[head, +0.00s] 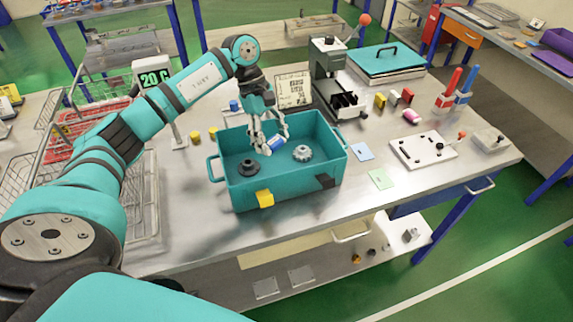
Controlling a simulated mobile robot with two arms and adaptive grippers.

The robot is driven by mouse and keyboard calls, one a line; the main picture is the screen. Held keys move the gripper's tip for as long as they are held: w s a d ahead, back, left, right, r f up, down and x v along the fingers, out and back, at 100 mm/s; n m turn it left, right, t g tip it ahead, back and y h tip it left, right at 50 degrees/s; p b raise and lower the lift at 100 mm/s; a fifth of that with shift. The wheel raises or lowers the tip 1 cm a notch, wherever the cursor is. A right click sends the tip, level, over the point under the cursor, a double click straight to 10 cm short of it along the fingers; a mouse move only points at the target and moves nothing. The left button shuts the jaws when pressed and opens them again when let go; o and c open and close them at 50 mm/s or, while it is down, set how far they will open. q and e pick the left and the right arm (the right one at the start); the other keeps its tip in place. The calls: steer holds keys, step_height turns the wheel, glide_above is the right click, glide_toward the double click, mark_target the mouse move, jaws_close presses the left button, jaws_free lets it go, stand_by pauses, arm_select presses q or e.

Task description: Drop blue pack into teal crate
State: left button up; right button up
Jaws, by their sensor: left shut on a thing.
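The teal crate (230,191) stands on the metal table in front of my left arm. A black round part (248,167) and a grey gear-like part (302,154) lie inside it. My right gripper is not in view.
A black press (328,75) with a red-knobbed lever stands behind the crate. A teal-lidded box (388,62) is at the back. A white plate (422,150) and small coloured cards lie to the right. Wire baskets (75,140) are at the left.

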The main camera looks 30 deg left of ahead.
arm_select(q)
steer(key=o, duration=0.9)
steer(key=shift+o, duration=0.6)
steer(key=shift+r, duration=0.15)
steer(key=v, duration=1.1)
steer(key=shift+r, duration=0.4)
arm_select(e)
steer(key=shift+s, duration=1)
arm_select(q)
steer(key=shift+a, duration=0.1)
